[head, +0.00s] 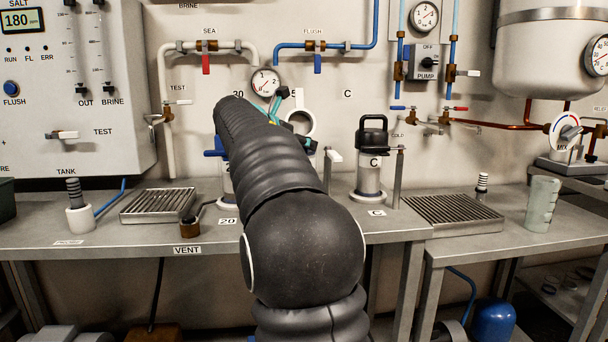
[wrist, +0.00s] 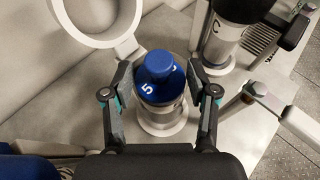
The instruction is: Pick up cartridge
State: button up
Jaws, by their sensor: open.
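A cartridge (wrist: 162,85) with a blue top marked 5 and a clear, pale lower body stands in a round white base in the wrist view. My gripper (wrist: 160,78) is open, with one finger on each side of the blue top. Narrow gaps seem to show between fingers and cartridge; I cannot tell whether either touches. In the head view my gripper (head: 297,121) shows only in part behind my arm. My arm hides the cartridge there.
A white ring (wrist: 93,40) stands close to my left finger in the wrist view. A black-capped canister marked C (head: 370,165) stands to the right, with a post (head: 398,178) beside it. Grated trays (head: 158,204) sit on the bench. A gauge (head: 265,82) is on the wall behind.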

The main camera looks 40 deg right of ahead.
grip_shut()
jog(key=shift+r, duration=0.15)
